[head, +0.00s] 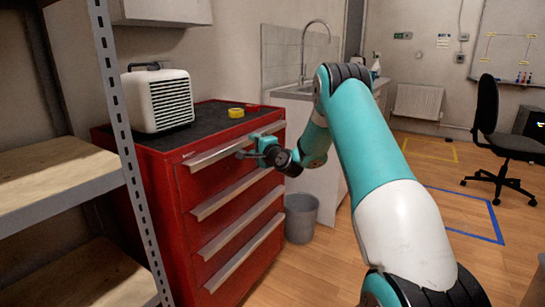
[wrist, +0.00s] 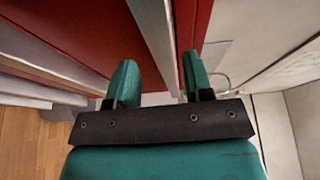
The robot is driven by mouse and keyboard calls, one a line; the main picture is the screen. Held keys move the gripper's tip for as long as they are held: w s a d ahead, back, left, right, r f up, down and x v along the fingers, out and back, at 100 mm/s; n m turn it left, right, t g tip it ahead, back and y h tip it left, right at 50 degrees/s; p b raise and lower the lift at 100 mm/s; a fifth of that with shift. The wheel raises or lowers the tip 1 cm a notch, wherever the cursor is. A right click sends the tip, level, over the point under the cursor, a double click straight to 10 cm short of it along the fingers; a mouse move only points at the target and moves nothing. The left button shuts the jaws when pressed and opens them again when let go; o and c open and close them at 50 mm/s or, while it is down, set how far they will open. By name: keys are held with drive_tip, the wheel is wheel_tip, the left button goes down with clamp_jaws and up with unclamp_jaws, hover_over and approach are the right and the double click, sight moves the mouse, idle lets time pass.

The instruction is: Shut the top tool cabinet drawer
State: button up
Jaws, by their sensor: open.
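The red tool cabinet (head: 172,190) stands left of centre in the head view, with several drawers that have long silver handles. The top drawer (head: 215,164) is just under the dark worktop, and its handle (head: 222,150) runs along its upper edge. How far it stands out is hard to tell. My gripper (head: 250,148) is at the right part of this handle. In the wrist view, the two teal fingers (wrist: 158,82) are apart, with the silver handle (wrist: 153,35) running between them. Contact with the handle cannot be made out.
A white heater (head: 160,98) and yellow tape roll (head: 236,113) sit on the cabinet. A metal shelf (head: 60,175) stands close at left. A grey bin (head: 301,217) is right of the cabinet, below the sink counter. The floor further right is open, with an office chair (head: 490,140).

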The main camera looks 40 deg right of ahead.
drive_tip(key=s+a+b, duration=0.2)
drive_tip(key=s+b, duration=0.2)
drive_tip(key=s, duration=1)
drive_tip(key=shift+s, duration=0.4)
